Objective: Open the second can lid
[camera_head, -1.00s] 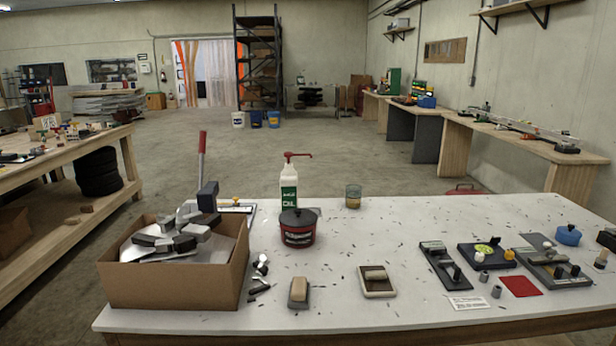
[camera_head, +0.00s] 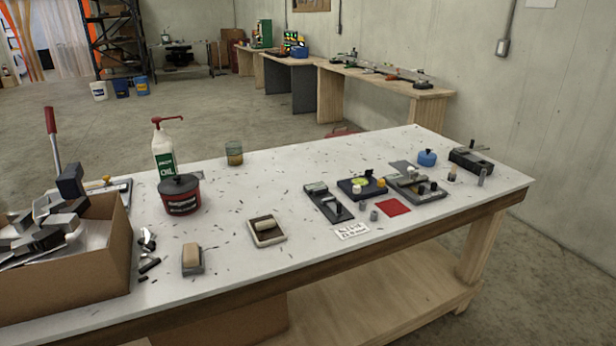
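One lidded can shows clearly: a dark red can (camera_head: 182,203) with a black knobbed lid (camera_head: 179,184), on the white table at centre left. The lid sits on the can. A small blue round container (camera_head: 427,158) with a dark knob on top stands at the table's far right; I cannot tell if it counts as a can. Neither of my grippers is in view.
The white worktable (camera_head: 330,180) also holds an oil bottle (camera_head: 164,150) with a red pump, a glass jar (camera_head: 234,153), a cardboard box (camera_head: 70,280) of metal pieces, sanding blocks and several fixtures. Concrete floor is open behind and right of it.

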